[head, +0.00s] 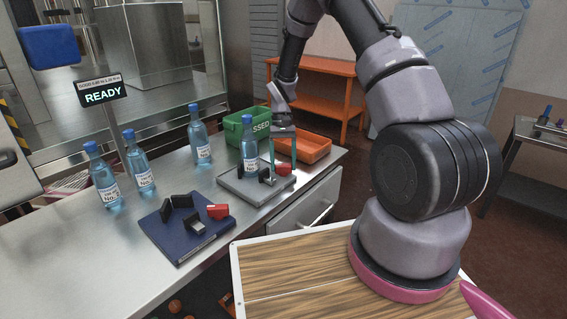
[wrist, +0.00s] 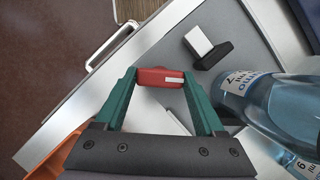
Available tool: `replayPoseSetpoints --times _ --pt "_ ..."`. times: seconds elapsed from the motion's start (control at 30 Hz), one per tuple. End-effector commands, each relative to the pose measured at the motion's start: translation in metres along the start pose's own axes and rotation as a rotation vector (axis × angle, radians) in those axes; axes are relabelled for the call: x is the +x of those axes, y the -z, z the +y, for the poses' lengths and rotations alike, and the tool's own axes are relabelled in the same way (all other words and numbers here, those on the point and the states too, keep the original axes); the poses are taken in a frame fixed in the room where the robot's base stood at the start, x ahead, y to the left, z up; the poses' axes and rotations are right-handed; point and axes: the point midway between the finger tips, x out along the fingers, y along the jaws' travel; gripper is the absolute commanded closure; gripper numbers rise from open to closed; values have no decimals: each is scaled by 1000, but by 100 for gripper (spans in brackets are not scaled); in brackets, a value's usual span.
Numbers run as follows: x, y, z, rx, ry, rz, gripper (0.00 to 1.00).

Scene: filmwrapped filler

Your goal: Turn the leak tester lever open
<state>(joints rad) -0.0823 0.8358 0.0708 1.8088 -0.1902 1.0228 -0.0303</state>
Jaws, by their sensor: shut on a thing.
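The grey fixture (head: 240,188) on the steel bench carries an upright blue bottle (head: 249,150), black clamp parts and a red lever (head: 284,169). My gripper (head: 281,163) reaches down over the fixture's right side. In the wrist view the green fingers (wrist: 160,75) are shut on the red lever (wrist: 158,84), one finger at each end. A black and pale clamp piece (wrist: 207,48) sits just beyond it. The bottle (wrist: 270,95) lies close to the right of the fingers. The lever's pivot is hidden.
A blue fixture (head: 180,236) with black parts and a red handle (head: 217,211) stands at the front. Several bottles (head: 142,172) stand left. A green bin (head: 240,126) and an orange tray (head: 310,148) lie behind. A READY sign (head: 102,92) stands on the left.

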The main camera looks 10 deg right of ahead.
Motion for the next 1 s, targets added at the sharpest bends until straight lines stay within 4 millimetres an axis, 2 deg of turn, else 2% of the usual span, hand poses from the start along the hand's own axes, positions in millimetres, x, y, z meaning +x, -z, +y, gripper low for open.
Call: replayPoseSetpoints --times 0.57,0.6,0.63,0.87,1.0 --pt "0 0 0 -28 -11 1 84" --pt "0 0 0 -27 -11 1 14" --pt "0 0 0 -27 -11 1 2" --pt "0 0 0 -26 -10 0 0" --pt "-9 1 0 -25 -10 2 0"
